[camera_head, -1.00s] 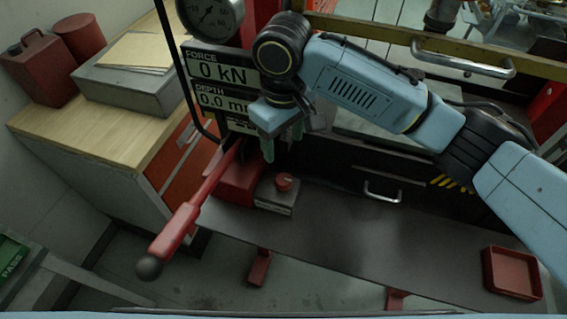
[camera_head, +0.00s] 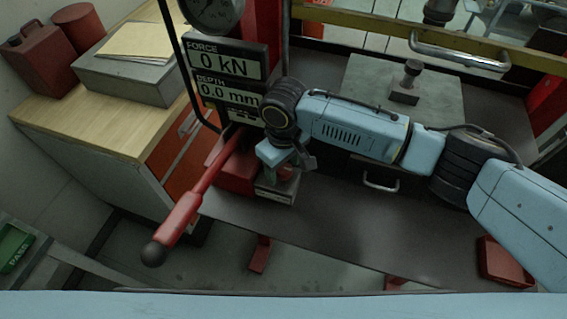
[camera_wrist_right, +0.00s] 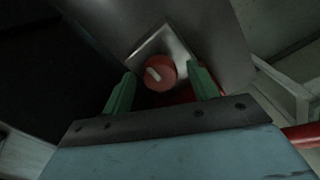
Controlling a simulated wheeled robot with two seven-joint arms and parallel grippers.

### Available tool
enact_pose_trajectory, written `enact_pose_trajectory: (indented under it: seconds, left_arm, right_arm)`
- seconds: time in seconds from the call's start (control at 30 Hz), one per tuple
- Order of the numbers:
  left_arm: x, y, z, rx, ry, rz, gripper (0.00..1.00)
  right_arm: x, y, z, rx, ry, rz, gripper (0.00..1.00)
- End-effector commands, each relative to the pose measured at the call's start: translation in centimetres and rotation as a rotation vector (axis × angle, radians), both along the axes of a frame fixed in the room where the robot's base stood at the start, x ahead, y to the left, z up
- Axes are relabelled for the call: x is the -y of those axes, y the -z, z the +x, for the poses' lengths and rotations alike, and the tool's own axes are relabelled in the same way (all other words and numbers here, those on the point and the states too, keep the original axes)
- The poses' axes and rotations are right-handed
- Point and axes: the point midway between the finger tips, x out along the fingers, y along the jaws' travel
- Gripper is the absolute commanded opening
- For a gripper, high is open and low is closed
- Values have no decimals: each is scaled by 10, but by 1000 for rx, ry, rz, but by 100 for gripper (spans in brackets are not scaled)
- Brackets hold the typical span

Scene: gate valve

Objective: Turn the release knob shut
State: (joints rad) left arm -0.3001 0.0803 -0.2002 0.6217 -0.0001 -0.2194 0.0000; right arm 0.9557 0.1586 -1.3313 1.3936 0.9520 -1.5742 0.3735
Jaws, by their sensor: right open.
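The release knob (camera_wrist_right: 160,73) is a round red knob with a pale bar across its face, on a grey metal block. In the right wrist view it sits between the two green fingers of my right gripper (camera_wrist_right: 163,76), which is open with a gap on each side. In the head view the red knob (camera_head: 287,173) is partly hidden behind the right gripper (camera_head: 281,172), which points down over it. Whether the fingertips reach down around the knob or stop short of it, I cannot tell. My left gripper is not in view.
A red lever (camera_head: 193,204) with a black ball end slants out left of the knob. A display panel (camera_head: 226,80) reading 0 kN and 0.0 mm stands behind, below a dial gauge (camera_head: 212,10). A red tray (camera_head: 500,262) lies right; the grey bench (camera_head: 345,225) between is clear.

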Motion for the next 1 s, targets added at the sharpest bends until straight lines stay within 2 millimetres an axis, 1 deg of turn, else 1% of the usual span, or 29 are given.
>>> enact_pose_trajectory:
  seconds: [0.03,0.37,0.67,0.87,1.0]
  left_arm:
    - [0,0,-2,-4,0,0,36]
    - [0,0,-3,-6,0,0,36]
    - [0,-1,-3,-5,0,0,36]
    - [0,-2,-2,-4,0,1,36]
    - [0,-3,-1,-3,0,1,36]
  right_arm:
    - [0,0,0,0,0,0,58]
    - [0,0,0,0,0,0,15]
    - [0,-1,0,1,36,1,15]
    - [-1,-1,0,-2,140,2,15]
    - [-1,-1,0,-3,254,3,15]
